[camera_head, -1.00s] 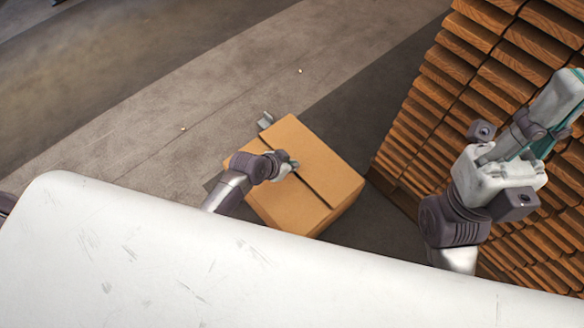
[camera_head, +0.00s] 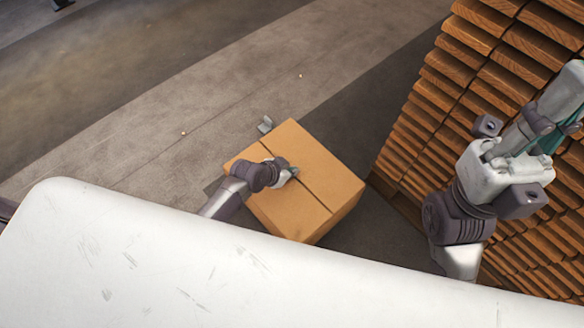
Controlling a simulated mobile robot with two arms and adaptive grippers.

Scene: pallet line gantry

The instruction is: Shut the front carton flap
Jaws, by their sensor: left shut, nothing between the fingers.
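The cardboard carton (camera_head: 318,168) stands on the floor just beyond the white surface at the bottom of the head view. Its top flaps lie about flat, with a dark narrow seam between them. My left gripper (camera_head: 293,173) is shut and empty, at the top of the carton by the seam. I cannot tell whether it touches the cardboard. My left arm covers part of the near left flap (camera_head: 283,207). My right arm is raised at the right, in front of the wood stack; its fingers are not clearly visible.
Tall stacks of wooden boards (camera_head: 440,85) stand close to the right of the carton. A small grey metal piece (camera_head: 265,125) shows at the carton's far left corner. The concrete floor (camera_head: 200,90) beyond the carton is mostly clear.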

